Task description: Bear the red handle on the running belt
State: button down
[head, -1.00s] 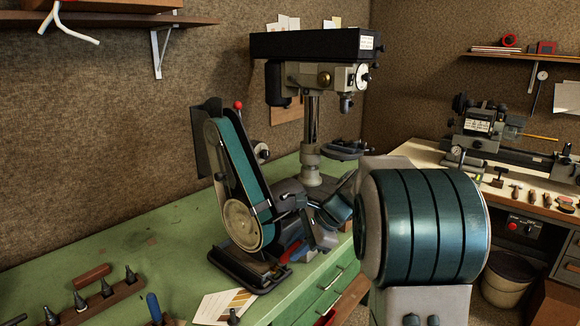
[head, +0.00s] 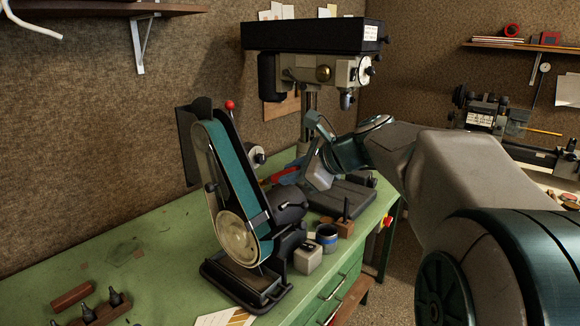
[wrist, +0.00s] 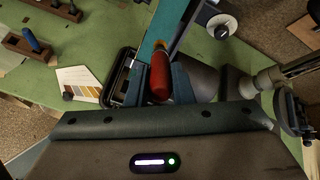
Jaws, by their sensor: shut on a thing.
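The belt sander stands on the green bench with its teal belt (head: 232,170) sloping upward; the belt also shows in the wrist view (wrist: 163,24). The red handle (wrist: 159,76) is upright in the wrist view, clamped between the two fingers of my gripper (wrist: 158,84), and its far end overlaps the belt in the picture. In the head view my gripper (head: 285,175) is just right of the belt, with a bit of red at its tip, partly hidden by the sander. I cannot tell whether the handle touches the belt or whether the belt is running.
A drill press (head: 325,72) stands behind my gripper. A pale block (head: 308,258), a blue-banded tin (head: 327,238) and a small wooden block (head: 345,228) sit right of the sander's base. A wooden tool rack (head: 100,312) is at the front left.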

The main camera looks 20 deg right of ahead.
aim_at(270, 181)
jog(key=shift+s+d+r, duration=0.15)
jog(key=shift+s, duration=0.15)
jog(key=shift+w, duration=0.1)
jog(key=shift+b+x, duration=0.7)
jog(key=shift+x, duration=2.35)
jog(key=shift+x, duration=0.95)
dwell(0.5)
dwell(0.6)
